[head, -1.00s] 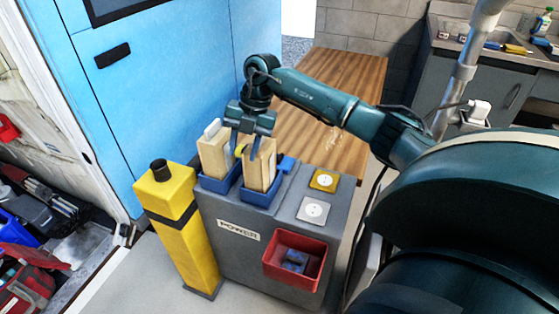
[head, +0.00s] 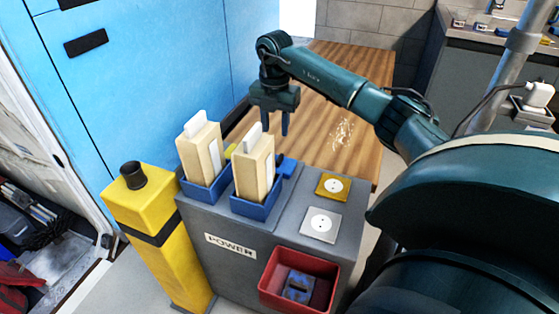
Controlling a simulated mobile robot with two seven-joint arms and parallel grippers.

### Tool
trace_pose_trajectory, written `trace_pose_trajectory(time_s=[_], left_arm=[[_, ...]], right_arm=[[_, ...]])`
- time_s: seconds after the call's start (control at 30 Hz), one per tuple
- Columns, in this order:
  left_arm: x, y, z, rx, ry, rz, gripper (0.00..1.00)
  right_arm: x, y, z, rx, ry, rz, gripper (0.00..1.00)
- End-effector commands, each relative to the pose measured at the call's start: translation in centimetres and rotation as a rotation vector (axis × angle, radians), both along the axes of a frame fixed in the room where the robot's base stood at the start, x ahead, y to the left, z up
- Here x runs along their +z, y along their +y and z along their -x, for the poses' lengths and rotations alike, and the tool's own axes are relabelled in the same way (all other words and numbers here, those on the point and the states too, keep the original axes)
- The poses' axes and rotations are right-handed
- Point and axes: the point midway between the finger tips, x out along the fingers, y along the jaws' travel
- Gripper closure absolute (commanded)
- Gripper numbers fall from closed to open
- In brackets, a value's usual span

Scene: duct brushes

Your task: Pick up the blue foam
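My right gripper (head: 271,130) hangs with its two fingers pointing down and apart, open and empty. It is behind and above the right cream block with a white handle (head: 253,168). That block stands upright in a blue holder (head: 255,209) on the grey power cabinet. No piece is plainly a blue foam. A blue-grey block (head: 298,287) lies in the red bin (head: 274,299) on the cabinet's front. A small blue piece (head: 287,166) shows beside the right holder. I cannot tell whether either is foam. My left gripper is not in view.
A second cream block (head: 201,155) stands in the left blue holder. A yellow post (head: 150,203) stands left of the grey cabinet (head: 225,268). Two sockets (head: 332,186) are on the cabinet top. A wooden table (head: 345,130) with pale scraps is behind.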

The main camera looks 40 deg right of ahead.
Motion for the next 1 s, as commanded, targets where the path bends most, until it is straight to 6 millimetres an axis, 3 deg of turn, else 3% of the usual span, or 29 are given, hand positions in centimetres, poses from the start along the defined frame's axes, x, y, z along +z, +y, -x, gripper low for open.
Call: trace_pose_trajectory(time_s=[0.03,0.2,0.47,0.8,1.0], left_arm=[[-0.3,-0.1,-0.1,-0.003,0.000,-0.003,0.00],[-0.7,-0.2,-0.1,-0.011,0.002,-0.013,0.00],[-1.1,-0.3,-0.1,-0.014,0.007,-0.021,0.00],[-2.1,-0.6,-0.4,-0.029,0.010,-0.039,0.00],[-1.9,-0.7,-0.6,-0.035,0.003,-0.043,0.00]], right_arm=[[-1.4,0.0,0.1,0.000,0.004,-0.001,0.64],[-4.0,0.0,0.1,-0.001,0.003,-0.001,0.64],[-5.5,-0.1,0.1,0.000,0.001,-0.002,0.64],[-10.0,-0.8,0.5,0.000,0.001,-0.002,0.64],[-10.2,-0.9,0.4,0.000,-0.001,-0.002,0.64]])
